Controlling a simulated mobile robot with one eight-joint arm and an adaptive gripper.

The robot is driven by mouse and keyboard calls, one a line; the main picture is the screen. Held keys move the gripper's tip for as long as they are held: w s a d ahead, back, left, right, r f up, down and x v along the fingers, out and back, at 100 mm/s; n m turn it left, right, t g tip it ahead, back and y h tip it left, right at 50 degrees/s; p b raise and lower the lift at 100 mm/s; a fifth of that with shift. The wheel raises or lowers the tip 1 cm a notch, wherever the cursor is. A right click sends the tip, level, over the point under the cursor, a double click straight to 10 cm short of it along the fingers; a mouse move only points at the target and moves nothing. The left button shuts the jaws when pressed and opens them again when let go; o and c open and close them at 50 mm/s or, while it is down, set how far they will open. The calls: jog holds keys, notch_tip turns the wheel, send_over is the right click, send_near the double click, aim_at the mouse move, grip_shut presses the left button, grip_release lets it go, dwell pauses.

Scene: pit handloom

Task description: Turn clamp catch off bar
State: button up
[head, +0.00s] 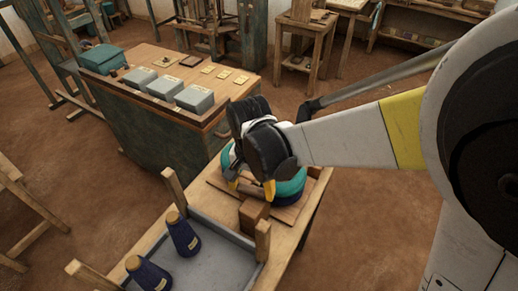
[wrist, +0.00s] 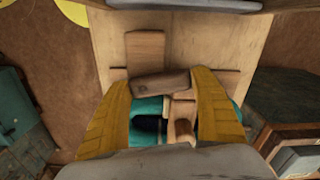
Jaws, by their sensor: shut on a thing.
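My gripper (wrist: 162,88) has its two yellow fingers on either side of a dark brown wooden piece, which looks like the clamp catch (wrist: 159,85). The fingers are shut on its ends, and it lies slightly tilted across the gap. In the head view my gripper (head: 252,188) points down over the wooden bench, and its fingertips hide most of the catch. A lighter wooden block (wrist: 145,50) lies beyond the catch in the wrist view. A wooden peg (wrist: 183,130) and teal material (wrist: 147,107) show between the fingers. I cannot tell whether the catch touches the bar.
A grey tray (head: 225,262) with two dark blue cones (head: 182,235) stands at the bench's near left, with wooden posts at its corners. A green-sided table (head: 160,135) with grey boxes stands behind. Teal and blue round bundles (head: 291,187) sit right beside my gripper.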

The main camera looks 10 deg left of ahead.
jog(key=n, duration=0.4)
jog(key=shift+s+n, duration=0.3)
jog(key=shift+s, duration=0.1)
jog(key=n, duration=0.3)
jog(key=shift+s+d+n, duration=0.15)
jog(key=shift+s+n, duration=0.15)
jog(key=shift+s, duration=0.05)
jog(key=n, duration=0.3)
jog(key=shift+s+d+n+p, duration=0.2)
jog(key=shift+s+n+p, duration=0.05)
jog(key=shift+n+p, duration=0.1)
jog(key=shift+s+d+n, duration=0.1)
jog(key=shift+d+n, duration=0.05)
jog(key=shift+n, duration=0.75)
jog(key=shift+s+d+n, duration=0.1)
jog(key=shift+d+n, duration=0.05)
jog(key=shift+n, duration=0.7)
jog(key=o, duration=1.2)
jog(key=shift+r, duration=0.1)
notch_tip(320, 180, up, 12)
